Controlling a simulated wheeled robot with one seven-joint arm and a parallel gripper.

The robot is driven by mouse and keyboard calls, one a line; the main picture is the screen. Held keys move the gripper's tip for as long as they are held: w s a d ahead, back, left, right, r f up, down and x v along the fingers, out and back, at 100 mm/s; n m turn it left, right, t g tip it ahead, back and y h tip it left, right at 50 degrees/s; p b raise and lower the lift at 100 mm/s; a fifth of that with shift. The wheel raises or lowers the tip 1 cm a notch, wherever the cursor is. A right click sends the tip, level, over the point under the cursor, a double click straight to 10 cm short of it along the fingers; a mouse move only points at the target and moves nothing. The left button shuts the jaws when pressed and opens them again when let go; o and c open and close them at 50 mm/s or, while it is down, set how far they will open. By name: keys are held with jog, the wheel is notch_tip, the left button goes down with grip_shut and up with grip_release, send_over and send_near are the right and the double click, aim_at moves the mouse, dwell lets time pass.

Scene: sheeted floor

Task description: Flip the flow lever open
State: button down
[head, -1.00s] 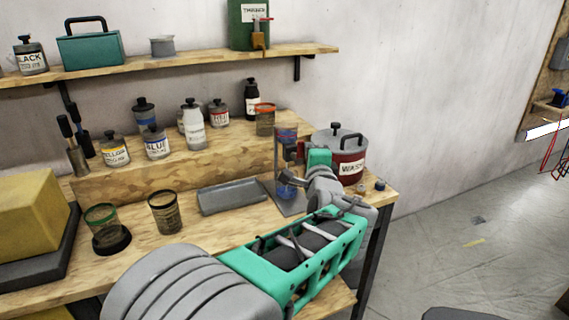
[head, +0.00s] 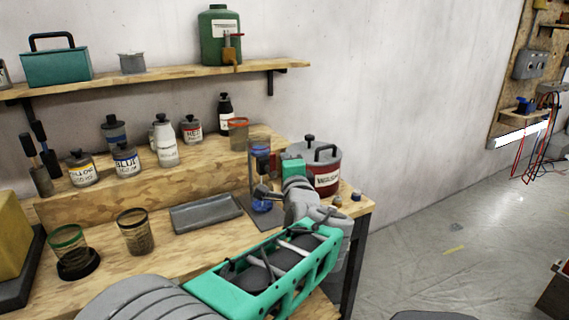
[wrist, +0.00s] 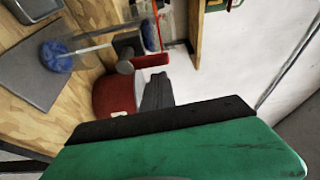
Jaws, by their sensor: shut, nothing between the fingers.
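A red-handled tap (head: 231,52) sits on the front of the green thinner can (head: 220,22) on the upper shelf. It is the clearest lever-like part in view, but I cannot tell whether it is the flow lever. A small stand (head: 259,165) with a clear column and blue part rises from a grey plate on the bench. In the wrist view, its blue part (wrist: 57,56) and rod lie at upper left. My gripper (wrist: 157,88) is shut and empty, near the stand and the red waste pot (head: 325,179). My arm hides part of both in the head view.
Paint bottles (head: 126,161) stand on the raised step, with a grey tray (head: 206,213) and two cups on the bench below. A teal box (head: 55,66) is on the shelf. Floor (head: 430,220) is open to the right.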

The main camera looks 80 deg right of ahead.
jog(key=s+a+b, duration=0.1)
jog(key=s+a, duration=0.4)
jog(key=a, duration=0.3)
jog(key=shift+s, duration=0.15)
